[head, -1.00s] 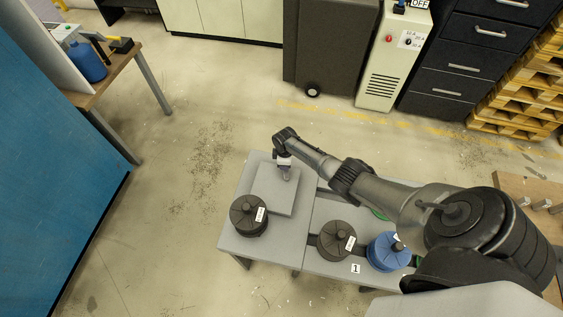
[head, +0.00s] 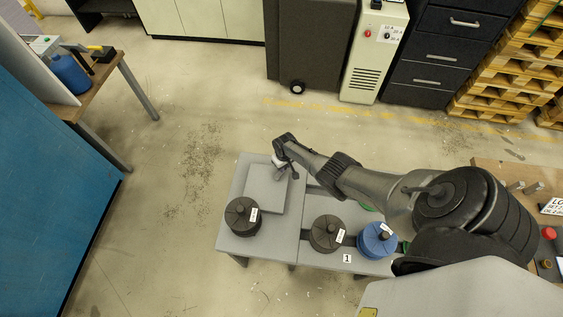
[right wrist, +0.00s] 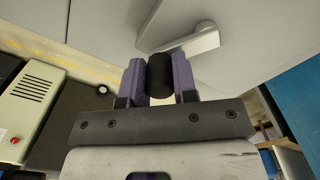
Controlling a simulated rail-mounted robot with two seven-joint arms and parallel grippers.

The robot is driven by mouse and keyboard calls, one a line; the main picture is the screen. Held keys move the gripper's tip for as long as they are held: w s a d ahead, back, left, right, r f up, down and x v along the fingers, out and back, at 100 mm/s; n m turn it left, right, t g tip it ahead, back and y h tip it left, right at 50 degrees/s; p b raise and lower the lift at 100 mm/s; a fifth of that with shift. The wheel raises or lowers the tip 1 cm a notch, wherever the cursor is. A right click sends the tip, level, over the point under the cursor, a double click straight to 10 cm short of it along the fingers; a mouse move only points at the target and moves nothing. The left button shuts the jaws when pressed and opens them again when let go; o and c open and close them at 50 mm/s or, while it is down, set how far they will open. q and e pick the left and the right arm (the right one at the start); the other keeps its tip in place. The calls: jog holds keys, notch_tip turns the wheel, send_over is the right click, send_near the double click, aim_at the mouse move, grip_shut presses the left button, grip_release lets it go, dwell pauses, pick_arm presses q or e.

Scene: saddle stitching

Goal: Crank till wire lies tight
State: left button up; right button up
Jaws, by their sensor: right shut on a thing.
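My right gripper (head: 278,163) is over a light grey box (head: 266,187) on the grey table. In the right wrist view its two purple fingers (right wrist: 159,82) are shut on the black knob (right wrist: 166,66) of the crank. The crank's grey arm (right wrist: 199,42) runs from the knob to a pivot on the pale grey surface. In the head view the wrist partly covers the crank. I cannot make out any wire. My left gripper is not in view.
A black spool (head: 242,216) stands by the box's front corner. Another black spool (head: 327,233) and a blue spool (head: 378,240) stand along the table's front. A green item (head: 368,208) is mostly hidden behind my right arm. Open floor lies left of the table.

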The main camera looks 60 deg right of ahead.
jog(key=m, duration=0.1)
jog(key=s+m+p, duration=0.1)
jog(key=m+p, duration=0.1)
jog(key=shift+s+a+r+m, duration=0.1)
jog(key=shift+s+a+m, duration=0.2)
jog(key=shift+s+m, duration=0.1)
jog(key=m, duration=0.1)
jog(key=m+p, duration=0.1)
jog(key=shift+s+a+m, duration=0.3)
jog(key=shift+s, duration=0.1)
jog(key=m, duration=0.1)
jog(key=a+m+p, duration=0.1)
jog(key=m, duration=0.1)
jog(key=shift+s, duration=0.4)
jog(key=shift+s+a+m+p, duration=0.2)
jog(key=shift+a+m+p, duration=0.25)
jog(key=shift+m, duration=0.65)
jog(key=o, duration=0.9)
